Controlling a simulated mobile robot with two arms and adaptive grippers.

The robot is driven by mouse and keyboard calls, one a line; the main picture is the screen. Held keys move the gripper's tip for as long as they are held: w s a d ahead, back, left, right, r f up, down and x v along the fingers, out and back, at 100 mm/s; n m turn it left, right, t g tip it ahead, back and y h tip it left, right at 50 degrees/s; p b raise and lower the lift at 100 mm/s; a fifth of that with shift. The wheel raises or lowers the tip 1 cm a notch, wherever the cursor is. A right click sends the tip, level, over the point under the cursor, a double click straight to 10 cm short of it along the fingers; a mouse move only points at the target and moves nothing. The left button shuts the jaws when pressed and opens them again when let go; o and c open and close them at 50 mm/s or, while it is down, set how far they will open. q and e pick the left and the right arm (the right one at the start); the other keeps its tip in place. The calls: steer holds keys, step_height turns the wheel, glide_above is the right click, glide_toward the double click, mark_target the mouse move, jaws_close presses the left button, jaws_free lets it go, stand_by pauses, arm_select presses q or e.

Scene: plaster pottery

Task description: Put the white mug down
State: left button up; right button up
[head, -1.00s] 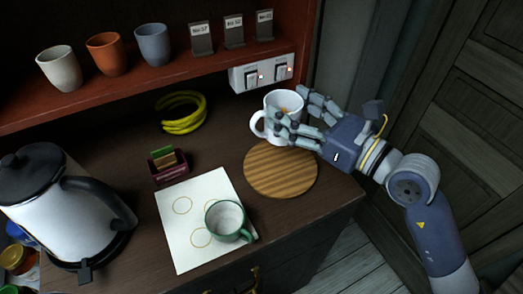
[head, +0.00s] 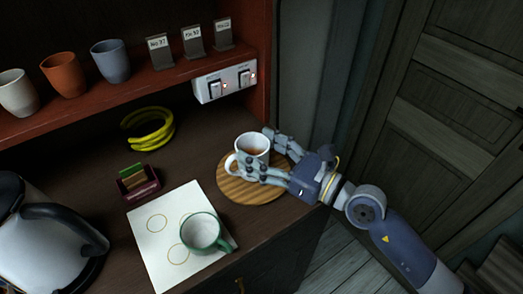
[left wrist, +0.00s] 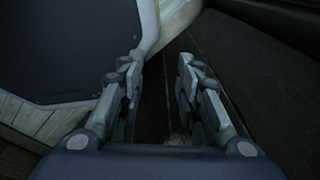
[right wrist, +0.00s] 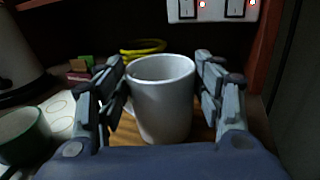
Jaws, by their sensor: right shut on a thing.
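In the right wrist view the mug (right wrist: 162,98) stands between the two fingers, with the board behind and below. My left gripper (left wrist: 158,95) shows only in the left wrist view, with its fingers apart and nothing between them.
A green mug (head: 203,236) stands on a white sheet (head: 150,255) with printed circles, left of the board. A shelf (head: 125,92) with cups and a switch panel (head: 226,82) is behind.

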steer(key=o, duration=1.1)
steer(key=shift+f, duration=0.15)
steer(key=shift+c, duration=0.2)
steer(key=o, duration=0.3)
arm_select(q)
steer(key=shift+s+d+f, duration=0.1)
steer(key=shift+s+d, duration=0.05)
steer(key=shift+d, duration=0.45)
arm_select(e)
steer(key=shift+r, duration=0.25)
steer(key=b+v, duration=0.1)
steer(key=v, duration=0.2)
steer(key=b+v, duration=0.2)
steer(key=v, duration=0.2)
steer(key=b+v, duration=0.2)
steer(key=v, duration=0.1)
steer(key=shift+s+d+f, duration=0.2)
steer(key=shift+d+f, duration=0.1)
steer(key=shift+f, duration=0.05)
steer(key=shift+s+d+r+b, duration=0.25)
steer(key=shift+s+d+b, duration=0.2)
arm_select(q)
steer(key=f, duration=0.5)
steer(key=shift+s+a+f, duration=0.1)
steer(key=shift+a+f, duration=0.2)
steer(key=shift+f, duration=0.05)
